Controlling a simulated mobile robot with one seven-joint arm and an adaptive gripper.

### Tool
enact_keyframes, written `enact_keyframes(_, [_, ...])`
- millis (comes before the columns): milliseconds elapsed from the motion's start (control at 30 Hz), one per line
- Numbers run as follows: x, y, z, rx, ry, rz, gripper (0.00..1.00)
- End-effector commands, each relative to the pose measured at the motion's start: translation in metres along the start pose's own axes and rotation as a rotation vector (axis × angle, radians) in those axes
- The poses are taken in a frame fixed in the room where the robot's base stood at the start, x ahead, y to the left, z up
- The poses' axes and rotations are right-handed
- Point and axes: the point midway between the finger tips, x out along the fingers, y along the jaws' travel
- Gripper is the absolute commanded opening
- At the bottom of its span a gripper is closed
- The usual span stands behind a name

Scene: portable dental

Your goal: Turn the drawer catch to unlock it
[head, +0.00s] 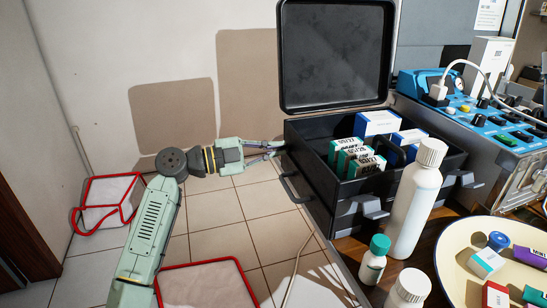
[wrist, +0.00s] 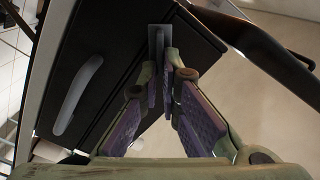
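The black drawer case (head: 318,190) stands open-lidded right of my gripper in the head view. A small grey drawer catch (wrist: 157,36) is on the dark case face in the wrist view, straight ahead of my fingertips. My gripper (head: 279,149) is at the case's left end. In the wrist view its fingers (wrist: 163,80) angle in to a narrow gap, with the thin catch lever between the tips. They look closed on it; the contact itself is partly hidden. A curved grey drawer handle (wrist: 77,94) is left of the fingers. It also shows below the gripper in the head view (head: 290,189).
Several small boxes (head: 357,160) sit in the case's top tray. White bottles (head: 416,200) and a cream dish (head: 456,270) are in front and right. The blue dental unit (head: 430,85) is behind right. Red-edged white bags (head: 108,190) lie on the tiled floor.

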Motion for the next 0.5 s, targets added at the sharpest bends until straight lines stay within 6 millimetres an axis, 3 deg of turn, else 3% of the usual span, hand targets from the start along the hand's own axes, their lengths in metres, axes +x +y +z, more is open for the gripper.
enact_keyframes(500, [-0.0001, 0.0115, 0.0040, 0.451, 0.001, 0.002, 0.00])
